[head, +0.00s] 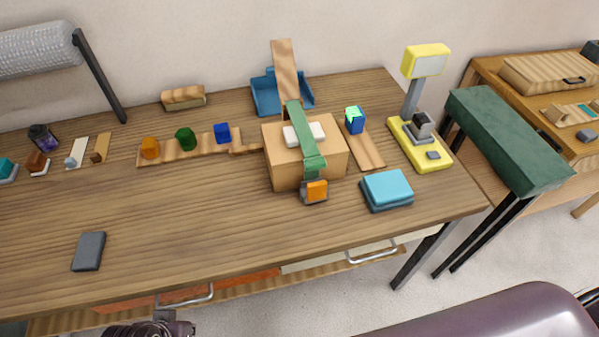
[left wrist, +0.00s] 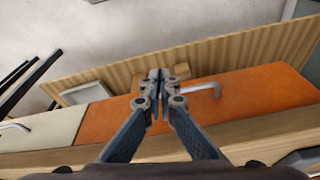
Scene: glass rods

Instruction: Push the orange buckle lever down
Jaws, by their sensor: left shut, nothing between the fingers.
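The orange buckle lever (head: 317,190) sits in a dark buckle frame on the front of a wooden box (head: 290,181). A green strap (head: 303,138) runs over the box top and down to the buckle. My left gripper is partly visible at the bottom edge of the head view, in front of the table and well left of the buckle. In the left wrist view my left gripper (left wrist: 159,78) is shut and empty, with the orange drawer front behind it. The buckle is not in the left wrist view. My right gripper is in neither view.
A blue stack (head: 388,190) lies right of the buckle. A board with coloured blocks (head: 185,142) extends left of the box. A dark phone-like slab (head: 89,251) lies at front left. The tabletop in front of the buckle is clear. Drawer handles (head: 372,254) stick out below the edge.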

